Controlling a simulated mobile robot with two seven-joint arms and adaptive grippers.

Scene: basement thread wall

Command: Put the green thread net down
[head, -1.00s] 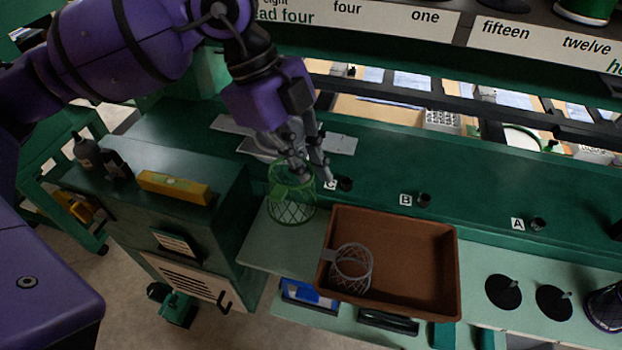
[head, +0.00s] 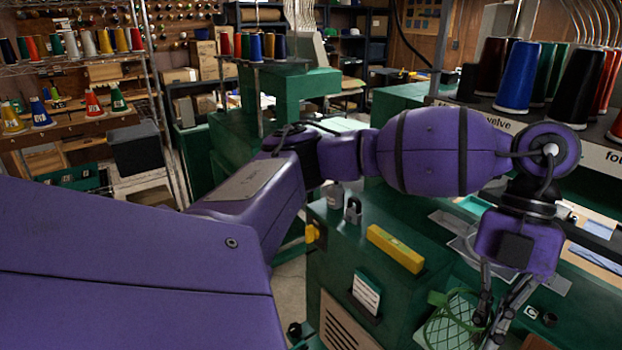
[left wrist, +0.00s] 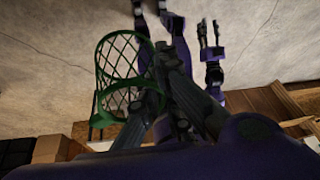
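The green thread net (head: 452,322) is at the lower right of the head view, partly cut off by the frame edge. It is a mesh basket with a solid green tab, and it shows at upper left in the left wrist view (left wrist: 122,62). My left gripper (head: 490,322) points down with its fingers converging at the net's right side; it appears shut on the net. In the wrist view the fingers (left wrist: 160,95) touch the net's side; the exact contact is hidden. My right gripper (left wrist: 210,38) shows small in the wrist view, its fingers apart.
A green cabinet (head: 345,245) with a yellow block (head: 395,249) and a padlock (head: 352,210) stands left of the net. Thread cones (head: 515,75) fill a shelf at upper right. Thread racks (head: 85,45) stand far left.

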